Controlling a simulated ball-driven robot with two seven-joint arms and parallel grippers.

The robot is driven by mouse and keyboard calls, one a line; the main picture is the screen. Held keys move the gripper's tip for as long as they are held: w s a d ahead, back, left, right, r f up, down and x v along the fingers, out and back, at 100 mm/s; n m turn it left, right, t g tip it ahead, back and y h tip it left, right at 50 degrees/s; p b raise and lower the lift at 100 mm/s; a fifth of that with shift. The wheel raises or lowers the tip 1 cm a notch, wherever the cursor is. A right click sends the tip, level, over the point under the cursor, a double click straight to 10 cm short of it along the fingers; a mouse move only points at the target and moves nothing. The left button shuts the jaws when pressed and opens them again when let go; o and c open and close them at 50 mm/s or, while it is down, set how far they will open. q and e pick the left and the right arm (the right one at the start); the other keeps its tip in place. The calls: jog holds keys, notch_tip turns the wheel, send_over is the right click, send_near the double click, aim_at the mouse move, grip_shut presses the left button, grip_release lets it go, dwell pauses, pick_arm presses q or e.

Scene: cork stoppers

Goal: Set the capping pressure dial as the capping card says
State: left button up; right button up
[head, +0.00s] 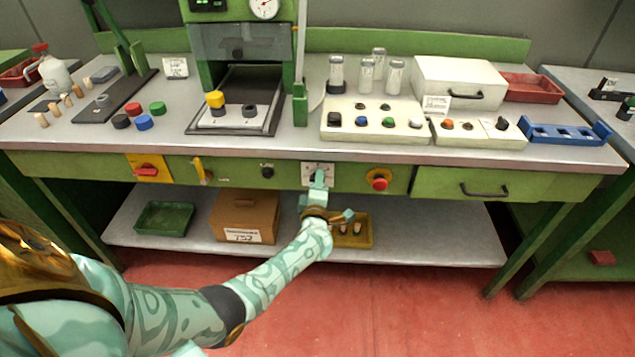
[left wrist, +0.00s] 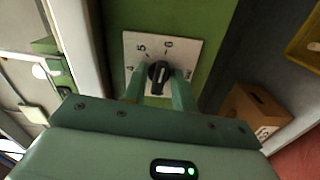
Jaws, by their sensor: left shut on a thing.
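The pressure dial is a black knob (left wrist: 158,78) on a white plate (left wrist: 185,50) with numbers, of which 4, 5 and 6 can be made out. A pale line on the knob points roughly up in the left wrist view, towards the gap between 5 and 6 or near 6. The plate also shows on the bench's green front (head: 308,168). My left gripper (head: 319,180) is shut on the knob, one finger on each side (left wrist: 159,88). Small printed cards stand on the bench, one at the back left (head: 175,67) and one at the right (head: 436,105); their writing is too small to read. My right gripper is not in view.
A yellow-and-red switch (head: 147,169), a yellow lever (head: 201,172), a black knob (head: 267,171) and a red button (head: 379,180) share the front panel. Below, a shelf holds a green tray (head: 164,218), a cardboard box (head: 243,218) and a yellow tray (head: 366,232).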

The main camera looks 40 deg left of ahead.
pick_arm(q)
jog(key=shift+f+m, duration=0.15)
jog(key=shift+m, duration=0.35)
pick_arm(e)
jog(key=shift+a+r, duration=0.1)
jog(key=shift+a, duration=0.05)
pick_arm(q)
jog(key=o, duration=0.7)
jog(key=shift+s+d, duration=0.1)
jog(key=shift+s, duration=0.05)
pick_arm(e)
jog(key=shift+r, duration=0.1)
